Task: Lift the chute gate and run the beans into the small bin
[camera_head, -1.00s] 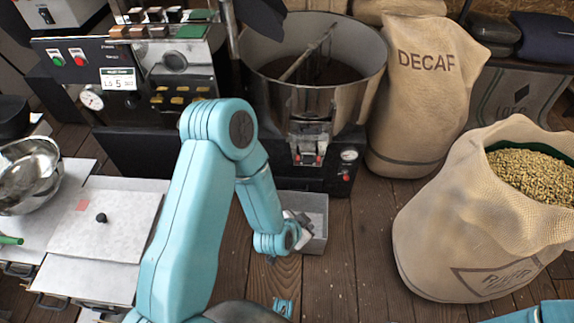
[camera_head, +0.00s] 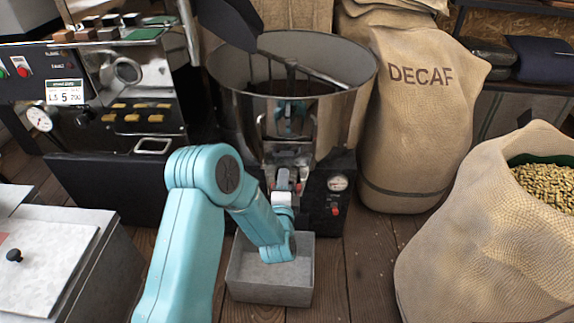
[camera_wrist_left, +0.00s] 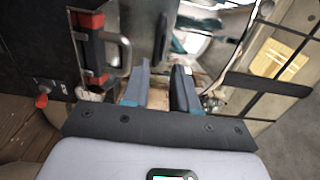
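My left gripper (camera_head: 286,183) is in front of the chute at the base of the steel cooling drum (camera_head: 345,115). Its fingers (camera_wrist_left: 168,85) are apart in the left wrist view, with nothing visibly held between them. The chute gate (camera_head: 290,150) is partly hidden behind the gripper, and I cannot tell whether they touch. In the left wrist view, a red and black part with a grey handle (camera_wrist_left: 124,52) stands left of the fingers, apart from them. The small grey bin (camera_head: 268,284) is on the floor below the chute; the part I see inside looks empty. My right gripper is out of view.
A control panel with a gauge (camera_head: 338,183) and red knob is right of the chute. The DECAF sack (camera_head: 415,125) and an open sack of beans (camera_head: 470,240) stand at right. The roaster (camera_head: 120,95) and a grey cabinet (camera_head: 75,265) are at left. Floor right of the bin is clear.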

